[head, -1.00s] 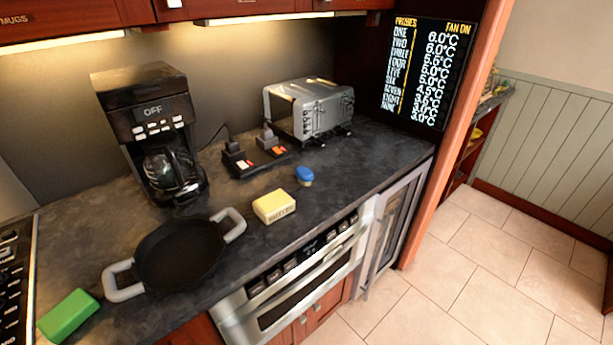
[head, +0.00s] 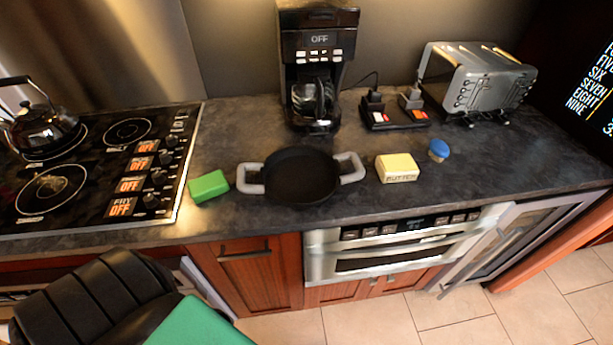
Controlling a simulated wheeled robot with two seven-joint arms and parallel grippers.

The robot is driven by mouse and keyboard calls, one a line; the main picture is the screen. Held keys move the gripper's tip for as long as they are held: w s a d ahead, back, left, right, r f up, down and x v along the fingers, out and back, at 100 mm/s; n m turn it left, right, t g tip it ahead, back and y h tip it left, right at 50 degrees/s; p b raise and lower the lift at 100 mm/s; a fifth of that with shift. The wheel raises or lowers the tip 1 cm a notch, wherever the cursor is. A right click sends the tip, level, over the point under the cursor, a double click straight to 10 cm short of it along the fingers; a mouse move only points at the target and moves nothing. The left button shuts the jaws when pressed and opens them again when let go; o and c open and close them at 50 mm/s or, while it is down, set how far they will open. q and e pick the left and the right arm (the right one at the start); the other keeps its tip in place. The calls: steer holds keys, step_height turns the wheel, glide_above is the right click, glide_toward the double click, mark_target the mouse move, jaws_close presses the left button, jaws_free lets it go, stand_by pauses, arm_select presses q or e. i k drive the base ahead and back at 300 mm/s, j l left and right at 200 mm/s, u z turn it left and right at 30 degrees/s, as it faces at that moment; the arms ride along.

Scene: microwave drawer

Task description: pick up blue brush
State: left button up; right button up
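The blue brush (head: 438,148) is a small item with a rounded blue top and a pale underside. It stands on the dark counter (head: 480,170), to the right of the butter and in front of the toaster. Nothing touches it. Neither of my grippers shows in the head view.
The yellow butter (head: 397,168), black two-handled pan (head: 301,176) and green block (head: 209,187) line the counter leftward. The coffee maker (head: 318,60), black power strip (head: 394,115) and toaster (head: 482,82) stand behind. The cooktop (head: 100,165) is at left, the drawer appliance (head: 400,250) below.

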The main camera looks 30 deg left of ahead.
mark_target(438, 148)
steer(key=i+l+u, duration=0.1)
steer(key=l, duration=0.25)
steer(key=i+l+u, duration=0.15)
steer(key=l, duration=0.25)
steer(key=i+l+u, duration=0.1)
steer(key=i+l, duration=0.15)
steer(key=l, duration=0.15)
